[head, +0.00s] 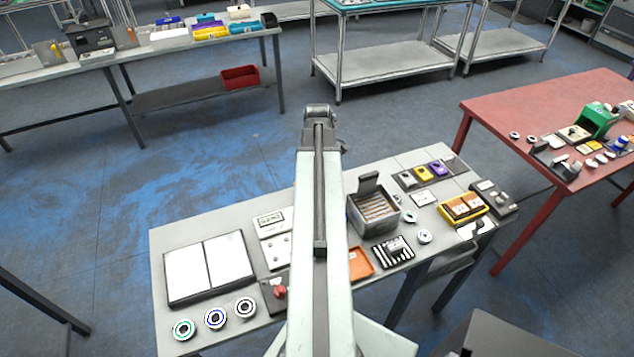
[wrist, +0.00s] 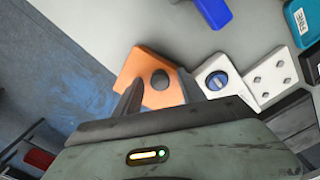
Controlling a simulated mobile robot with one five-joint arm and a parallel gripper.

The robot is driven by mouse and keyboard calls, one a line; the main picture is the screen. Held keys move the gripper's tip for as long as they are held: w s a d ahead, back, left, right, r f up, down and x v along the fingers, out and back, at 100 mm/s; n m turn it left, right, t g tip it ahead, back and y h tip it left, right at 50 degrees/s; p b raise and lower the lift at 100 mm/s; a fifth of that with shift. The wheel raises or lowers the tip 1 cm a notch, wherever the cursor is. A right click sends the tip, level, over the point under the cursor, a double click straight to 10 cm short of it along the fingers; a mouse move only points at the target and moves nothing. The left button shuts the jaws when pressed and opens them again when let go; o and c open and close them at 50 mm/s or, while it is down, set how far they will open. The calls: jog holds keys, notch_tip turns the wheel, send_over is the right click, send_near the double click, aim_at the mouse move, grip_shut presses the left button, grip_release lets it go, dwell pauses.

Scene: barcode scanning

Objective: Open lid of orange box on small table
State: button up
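In the wrist view, an orange box (wrist: 140,66) with a dark round knob (wrist: 160,79) on its top lies at the edge of a light grey surface. My gripper (wrist: 158,84) is open, with one dark finger on each side of the knob. The fingers overlap the box in the picture; whether they touch it I cannot tell. In the head view, an orange item (head: 360,265) lies on the small table (head: 205,238), just right of my arm, which may hide part of it. I cannot tell whether it is the same box.
In the wrist view, a white box with a blue round top (wrist: 213,80) and a white four-dot panel (wrist: 270,78) sit right of the orange box. A blue item (wrist: 212,10) lies above. The head view shows a grey open box (head: 363,217) and a red table (head: 500,108).

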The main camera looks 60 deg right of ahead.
grip_shut()
dwell(1.3)
